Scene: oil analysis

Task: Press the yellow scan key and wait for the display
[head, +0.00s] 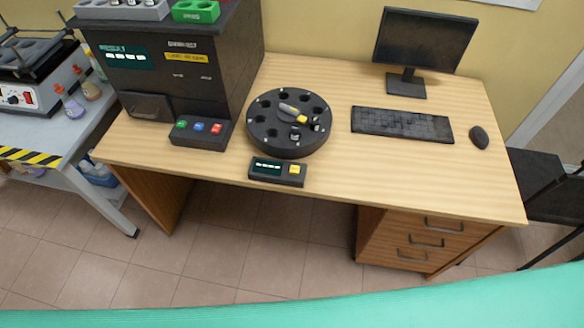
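A small black scanner box (277,172) lies near the front edge of the wooden desk, in front of the round carousel. The yellow scan key (294,170) is on its right part. A dark display (267,166) with a row of pale marks is on its left part; I cannot read the marks. Neither of my grippers shows in the head view, and nothing touches the key.
A black round carousel (262,133) with several holes stands behind the scanner. A black analyser (183,75) with colored buttons (200,128) stands to the left. A keyboard (402,124), mouse (479,137) and monitor (423,42) are at the right. The desk's front right (400,175) is clear.

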